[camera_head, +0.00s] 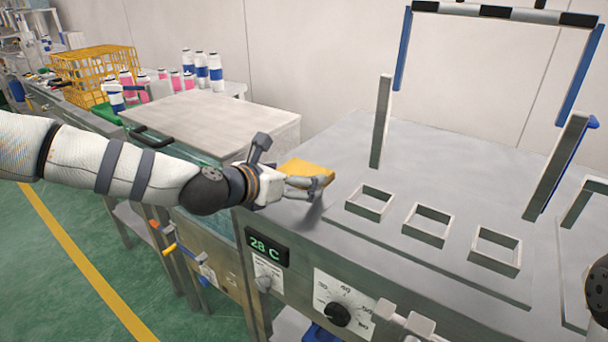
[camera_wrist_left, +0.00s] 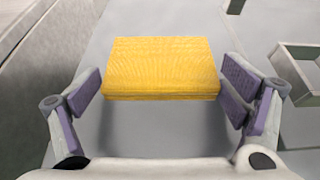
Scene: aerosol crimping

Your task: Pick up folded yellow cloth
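My right gripper is not in view; only a dark part of my right arm shows at the right edge.
Several square metal frames (camera_head: 370,203) stand on the worktop (camera_head: 400,150) right of the cloth. Upright posts and a striped bar (camera_head: 497,12) rise behind. A pale-topped box (camera_head: 215,120) stands left. Bottles and a yellow crate (camera_head: 95,70) are farther back.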

